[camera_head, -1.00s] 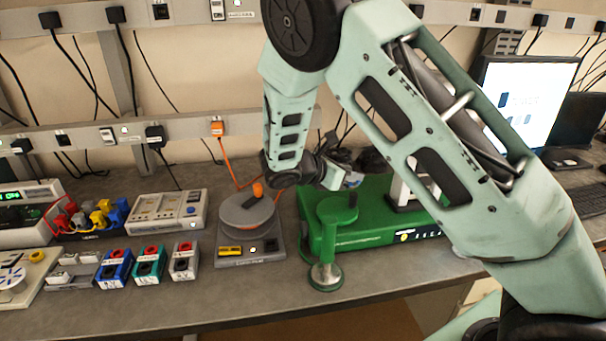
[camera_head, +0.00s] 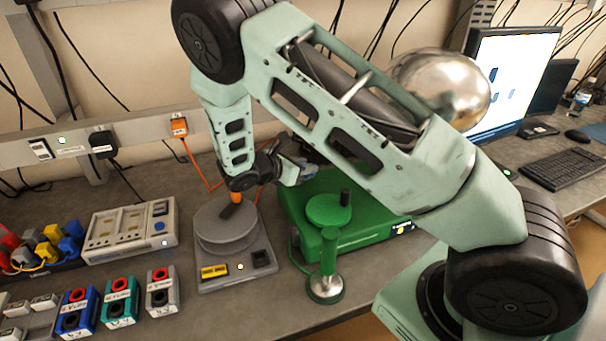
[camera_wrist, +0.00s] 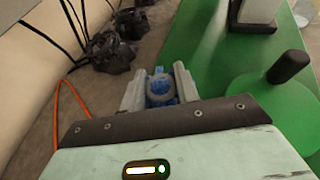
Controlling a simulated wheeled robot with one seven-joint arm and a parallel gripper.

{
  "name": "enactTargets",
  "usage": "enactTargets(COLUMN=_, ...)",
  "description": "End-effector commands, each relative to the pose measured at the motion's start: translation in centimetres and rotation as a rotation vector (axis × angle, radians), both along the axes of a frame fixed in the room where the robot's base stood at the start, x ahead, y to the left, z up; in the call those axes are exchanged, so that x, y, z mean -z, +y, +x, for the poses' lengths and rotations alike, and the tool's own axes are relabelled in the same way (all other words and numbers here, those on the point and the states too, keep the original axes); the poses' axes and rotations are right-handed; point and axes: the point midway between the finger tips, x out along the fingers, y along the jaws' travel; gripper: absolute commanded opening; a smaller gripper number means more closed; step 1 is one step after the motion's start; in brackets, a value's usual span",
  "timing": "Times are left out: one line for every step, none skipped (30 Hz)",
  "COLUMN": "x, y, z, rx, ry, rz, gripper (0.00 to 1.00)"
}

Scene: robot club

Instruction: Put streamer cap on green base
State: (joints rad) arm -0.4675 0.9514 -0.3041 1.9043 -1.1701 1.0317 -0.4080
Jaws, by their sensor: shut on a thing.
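The green base (camera_head: 375,236) is a wide green box on the bench, right of the grey turntable unit. A green disc (camera_head: 328,209) with a black knob sits on its near side. A large shiny metal dome (camera_head: 455,85) shows behind my arm; a pale column foot (camera_wrist: 257,12) stands on the green surface in the wrist view. My gripper (camera_wrist: 158,90) is shut on a small blue and whitish ring-shaped piece (camera_wrist: 160,86), apparently the streamer cap. In the head view my gripper (camera_head: 303,170) is by the base's back left corner, and the held piece is hardly visible.
A grey turntable unit (camera_head: 232,265) with an orange-tipped handle stands close left of my gripper. A green stand with a round metal foot (camera_head: 325,288) is in front of the base. Dark cables (camera_wrist: 108,50) lie behind. A monitor (camera_head: 510,85) and keyboard (camera_head: 570,168) are right.

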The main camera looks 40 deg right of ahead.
Motion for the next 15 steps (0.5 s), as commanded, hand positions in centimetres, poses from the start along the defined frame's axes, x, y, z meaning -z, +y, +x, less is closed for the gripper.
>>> enactTargets(x=0.6, y=0.0, z=-0.1, rx=0.001, ry=0.003, rz=-0.001, gripper=0.08)
enactTargets(x=1.1, y=0.0, z=-0.1, rx=0.000, ry=0.005, rz=-0.002, gripper=0.08)
enactTargets(x=1.7, y=0.0, z=0.0, rx=-0.001, ry=0.004, rz=-0.001, gripper=0.08)
enactTargets(x=2.1, y=0.0, z=-0.1, rx=-0.001, ry=0.004, rz=-0.001, gripper=0.08)
enactTargets(x=2.5, y=0.0, z=-0.1, rx=-0.001, ry=0.004, rz=-0.001, gripper=0.08)
enactTargets(x=2.9, y=0.0, z=-0.1, rx=-0.001, ry=0.004, rz=-0.001, gripper=0.08)
enactTargets(x=3.1, y=0.0, z=0.0, rx=0.000, ry=0.003, rz=-0.001, gripper=0.08)
enactTargets(x=3.3, y=0.0, z=0.0, rx=0.000, ry=0.001, rz=-0.001, gripper=0.08)
enactTargets(x=3.5, y=0.0, z=0.0, rx=0.000, ry=0.000, rz=-0.001, gripper=0.08)
enactTargets(x=3.5, y=0.0, z=0.0, rx=0.000, ry=0.000, rz=0.000, gripper=0.08)
enactTargets(x=3.6, y=0.0, z=0.0, rx=-0.001, ry=0.000, rz=0.000, gripper=0.08)
enactTargets(x=3.6, y=0.0, z=0.0, rx=-0.001, ry=0.000, rz=0.000, gripper=0.08)
enactTargets(x=3.6, y=0.0, z=0.0, rx=-0.001, ry=0.000, rz=0.000, gripper=0.08)
enactTargets(x=3.6, y=0.0, z=0.0, rx=0.000, ry=0.000, rz=0.000, gripper=0.08)
enactTargets(x=3.6, y=0.0, z=0.0, rx=0.000, ry=0.000, rz=0.000, gripper=0.08)
